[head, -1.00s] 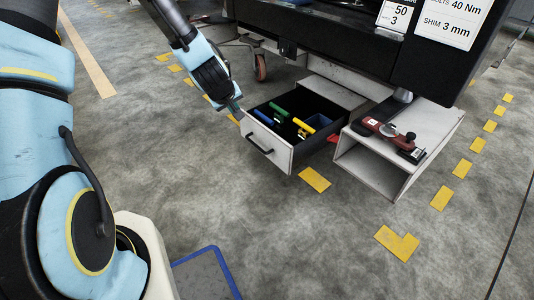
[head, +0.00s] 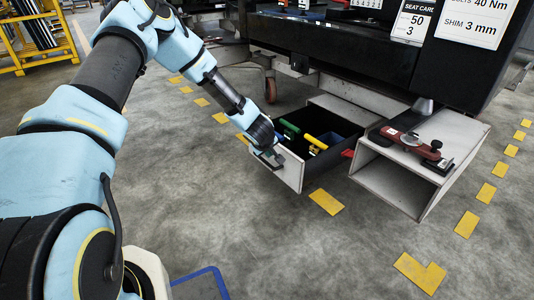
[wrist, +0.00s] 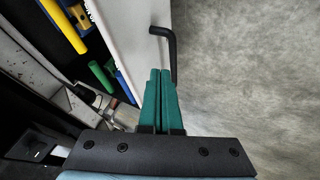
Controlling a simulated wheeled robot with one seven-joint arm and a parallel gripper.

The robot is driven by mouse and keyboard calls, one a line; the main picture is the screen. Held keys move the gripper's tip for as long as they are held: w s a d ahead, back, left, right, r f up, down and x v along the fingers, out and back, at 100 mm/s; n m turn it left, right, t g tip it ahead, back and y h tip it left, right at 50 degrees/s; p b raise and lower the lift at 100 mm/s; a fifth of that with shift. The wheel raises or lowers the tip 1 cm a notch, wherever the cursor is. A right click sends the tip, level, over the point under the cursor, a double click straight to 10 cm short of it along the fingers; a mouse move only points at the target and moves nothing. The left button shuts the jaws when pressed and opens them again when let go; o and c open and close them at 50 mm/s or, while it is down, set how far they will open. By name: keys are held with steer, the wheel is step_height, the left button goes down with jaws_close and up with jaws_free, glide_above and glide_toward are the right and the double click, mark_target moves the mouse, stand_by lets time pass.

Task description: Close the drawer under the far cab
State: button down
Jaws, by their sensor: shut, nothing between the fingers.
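The drawer (head: 292,172) stands open under the dark cab (head: 345,45), its pale front panel facing the near left. My gripper (head: 270,158) is shut and empty, at the outer side of the front panel and hiding the handle in the head view. In the wrist view the teal fingers (wrist: 160,78) lie together beside the white front panel (wrist: 125,40), close to the black bar handle (wrist: 170,45). I cannot tell whether they touch the panel.
A pale open-ended box (head: 400,185) stands right of the drawer, with a red and black tool (head: 410,142) on top. A caster wheel (head: 270,90) is behind the drawer. A yellow rack (head: 35,42) stands far left. The floor in front is clear, with yellow marks.

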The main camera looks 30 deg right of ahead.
mark_target(280, 152)
steer(key=shift+w+d+b, duration=0.2)
steer(key=shift+d, duration=0.8)
steer(key=shift+w+d+b, duration=0.15)
steer(key=shift+d, duration=0.8)
steer(key=shift+d+r, duration=0.1)
